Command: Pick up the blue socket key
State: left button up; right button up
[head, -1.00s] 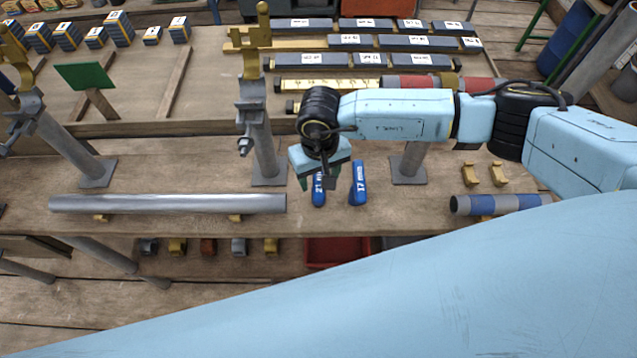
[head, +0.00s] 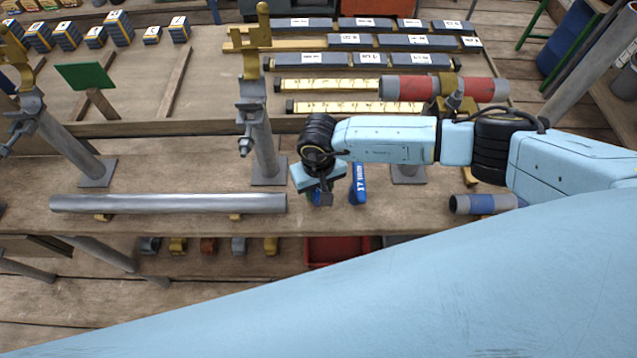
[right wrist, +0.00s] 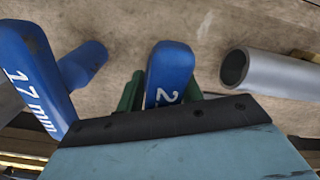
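Two blue keys are at the workbench's front part. The one marked 17 mm (head: 359,185) stands to the right of my right gripper (head: 319,199) in the head view. It shows large at the left of the right wrist view (right wrist: 35,75). The other blue key (right wrist: 170,72), with a partly covered number starting with 2, lies between the green fingers of my right gripper (right wrist: 162,92). The gripper hides most of this key in the head view. The fingers flank it closely, but I cannot tell whether they press on it. My left gripper is not in view.
A grey pipe (head: 168,203) lies on the bench to the left, and its open end (right wrist: 235,68) shows in the wrist view. An upright metal stand (head: 263,140) is close left of the gripper. A red bin (head: 336,251) sits below the bench edge.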

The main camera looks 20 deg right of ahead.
jog(key=c, duration=0.7)
grip_shut()
jog(key=shift+r, duration=0.15)
